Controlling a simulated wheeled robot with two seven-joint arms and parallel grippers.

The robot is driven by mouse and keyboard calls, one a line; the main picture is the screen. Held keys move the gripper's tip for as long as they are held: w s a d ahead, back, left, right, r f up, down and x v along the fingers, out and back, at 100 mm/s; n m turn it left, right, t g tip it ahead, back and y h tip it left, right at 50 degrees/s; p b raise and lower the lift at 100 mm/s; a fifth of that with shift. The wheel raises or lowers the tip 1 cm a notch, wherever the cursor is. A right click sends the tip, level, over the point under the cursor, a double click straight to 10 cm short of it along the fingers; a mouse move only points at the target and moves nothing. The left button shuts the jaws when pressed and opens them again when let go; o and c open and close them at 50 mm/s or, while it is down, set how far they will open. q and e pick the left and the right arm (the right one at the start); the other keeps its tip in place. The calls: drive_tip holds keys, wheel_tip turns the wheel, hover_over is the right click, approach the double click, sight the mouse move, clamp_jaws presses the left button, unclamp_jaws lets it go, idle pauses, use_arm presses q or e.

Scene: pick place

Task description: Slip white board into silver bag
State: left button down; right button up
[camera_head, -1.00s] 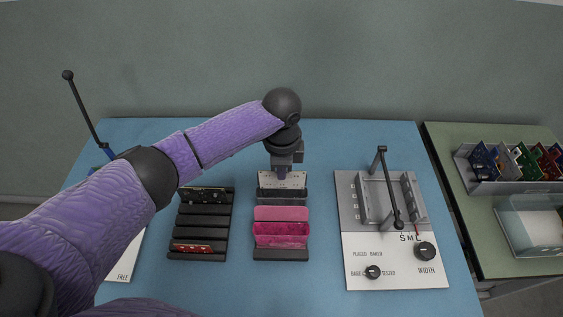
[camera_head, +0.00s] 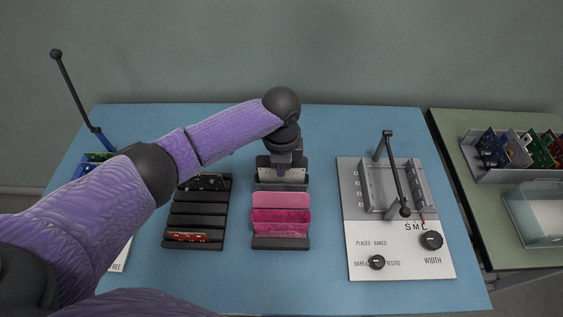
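A white board (camera_head: 296,175) stands upright in a black holder (camera_head: 270,187) near the middle of the blue table, its white top part showing. My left gripper (camera_head: 283,172) points down right at the board, and its fingers overlap the board's upper edge. The fingertips are too small and hidden to show whether they are closed on it. Just in front of that holder, pink bags (camera_head: 281,217) stand in a second black rack (camera_head: 282,242). I see no clearly silver bag; the bags there look pink. My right gripper is not in view.
A black slotted rack (camera_head: 197,221) with a red board (camera_head: 188,237) and a dark board is left of the bags. A grey-white fixture (camera_head: 400,258) with a lever and knobs stands at right. A bin of coloured boards (camera_head: 486,173) and a clear box (camera_head: 540,222) are farther right.

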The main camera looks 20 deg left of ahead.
use_arm(q)
drive_tip(key=shift+f, duration=0.15)
idle(0.4)
drive_tip(key=shift+f+b, duration=0.3)
drive_tip(key=shift+f, duration=0.25)
drive_tip(key=shift+f, duration=0.25)
idle(0.4)
drive_tip(key=c, duration=1.3)
unclamp_jaws()
drive_tip(key=o, duration=0.5)
drive_tip(key=shift+o, duration=0.2)
drive_tip(key=shift+c, duration=0.3)
drive_tip(key=shift+c, duration=1.3)
